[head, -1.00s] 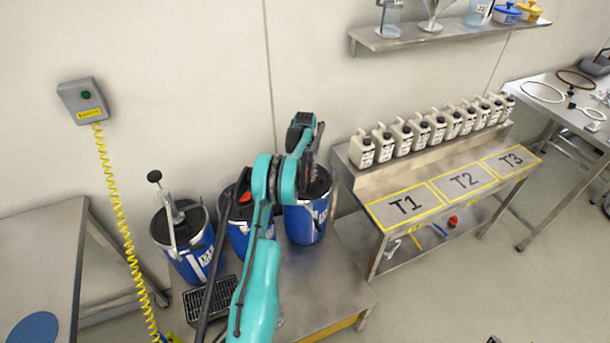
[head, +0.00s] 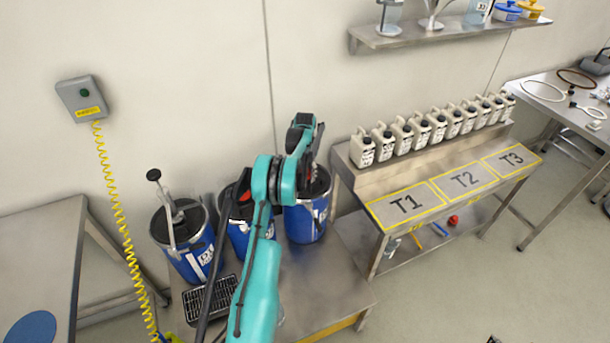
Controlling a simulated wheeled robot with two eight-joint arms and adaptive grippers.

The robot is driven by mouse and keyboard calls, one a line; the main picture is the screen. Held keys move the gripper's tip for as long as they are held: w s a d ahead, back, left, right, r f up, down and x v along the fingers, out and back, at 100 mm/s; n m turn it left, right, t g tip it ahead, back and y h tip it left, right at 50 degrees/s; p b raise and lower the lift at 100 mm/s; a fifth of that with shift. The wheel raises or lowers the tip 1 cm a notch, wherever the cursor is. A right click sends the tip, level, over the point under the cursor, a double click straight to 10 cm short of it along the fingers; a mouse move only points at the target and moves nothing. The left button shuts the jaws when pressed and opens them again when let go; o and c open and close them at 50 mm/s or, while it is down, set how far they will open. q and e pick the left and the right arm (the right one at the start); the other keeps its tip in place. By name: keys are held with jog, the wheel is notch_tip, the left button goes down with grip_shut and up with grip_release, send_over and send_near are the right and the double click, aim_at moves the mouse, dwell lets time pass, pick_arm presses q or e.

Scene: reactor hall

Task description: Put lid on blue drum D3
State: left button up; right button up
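Three blue drums stand in a row on a low steel bench. I take the right-hand blue drum (head: 305,222) to be D3, but cannot read its label. Its top looks dark, and my arm covers part of it, so I cannot tell whether a lid is seated there. My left gripper (head: 312,178) points down at this drum's top, at or just above it. My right gripper does not clearly show.
The left drum (head: 190,258) has a tall pump handle standing up from it. The middle drum (head: 238,230) is partly behind my arm. A black grate (head: 208,298) lies in front. A steel bench (head: 350,187) with several white jugs stands close on the right.

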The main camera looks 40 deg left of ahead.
pick_arm(q)
jog(key=o, duration=1.4)
notch_tip(320, 180, up, 12)
jog(key=shift+f, duration=0.1)
